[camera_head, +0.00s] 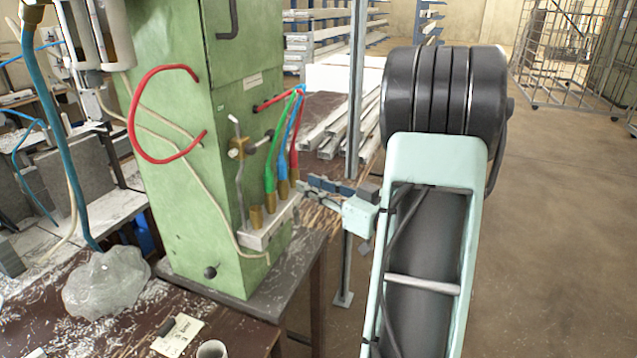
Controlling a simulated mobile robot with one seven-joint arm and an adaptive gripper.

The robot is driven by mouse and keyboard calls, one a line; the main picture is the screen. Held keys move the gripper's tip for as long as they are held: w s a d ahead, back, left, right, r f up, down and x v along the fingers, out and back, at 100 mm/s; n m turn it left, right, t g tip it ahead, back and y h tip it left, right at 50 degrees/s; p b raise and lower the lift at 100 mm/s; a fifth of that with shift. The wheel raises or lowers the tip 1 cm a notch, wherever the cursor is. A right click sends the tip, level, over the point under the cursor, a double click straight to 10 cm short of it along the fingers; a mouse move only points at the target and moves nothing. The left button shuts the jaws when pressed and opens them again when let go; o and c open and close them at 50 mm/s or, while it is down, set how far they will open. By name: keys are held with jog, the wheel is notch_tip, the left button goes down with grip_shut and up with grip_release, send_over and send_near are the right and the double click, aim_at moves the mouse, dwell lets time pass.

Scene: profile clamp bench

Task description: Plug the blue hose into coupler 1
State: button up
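The blue hose (291,122) hangs from the side of the green machine between a green hose (277,150) and a red hose (296,135). Its lower end has a blue sleeve (282,187). The sleeve is close above a pale block (268,234) with brass couplers (256,218); I cannot tell whether it is seated in one. No coupler number is readable.
The green machine column (190,180) stands left of the hoses, with a brass fitting and rod (239,150) nearby. A clear plastic bag (105,283), a paper tag (178,336) and a cup (212,349) are on the front bench. Open floor (560,230) lies at right.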

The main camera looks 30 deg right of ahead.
aim_at(285, 164)
jog(key=p+x, duration=0.1)
jog(key=x, duration=0.8)
jog(key=shift+w+a+p, duration=0.15)
jog(key=shift+w+p, duration=0.2)
jog(key=shift+p, duration=0.05)
jog(key=shift+c, duration=0.4)
grip_shut()
jog(key=shift+c, duration=1.7)
grip_release()
grip_shut()
jog(key=shift+r+p, duration=0.3)
jog(key=shift+r, duration=0.3)
jog(key=shift+r+p, duration=0.35)
jog(key=shift+r, duration=0.15)
jog(key=shift+r, duration=0.2)
